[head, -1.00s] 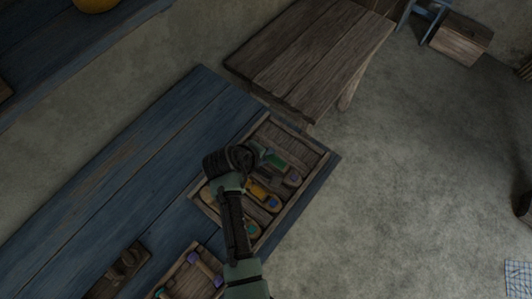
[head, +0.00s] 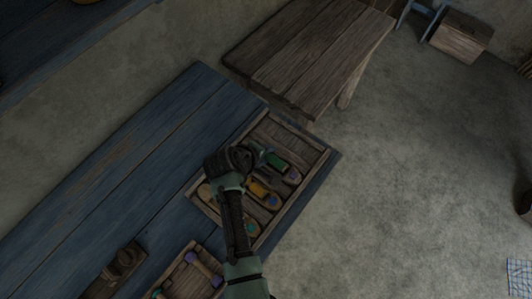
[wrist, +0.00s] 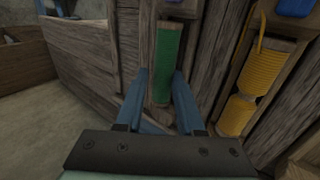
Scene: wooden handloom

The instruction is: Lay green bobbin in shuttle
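The green bobbin (head: 278,162) lies in the upper part of the compartmented wooden tray (head: 321,161). In the wrist view the green bobbin (wrist: 168,55) lies lengthwise in a wooden shuttle (wrist: 177,11) with a purple patch at its far end. That shuttle's purple-marked end (head: 292,179) also shows in the head view. My gripper (wrist: 161,76) is over the near end of the bobbin. Its two blue fingers stand apart on either side, with a gap visible at the left finger. In the head view my gripper (head: 263,151) is just left of the green bobbin.
A shuttle with yellow thread (head: 258,190) lies beside the green one; its yellow windings (wrist: 260,70) show at right in the wrist view. A smaller tray (head: 186,274) holds more bobbins.

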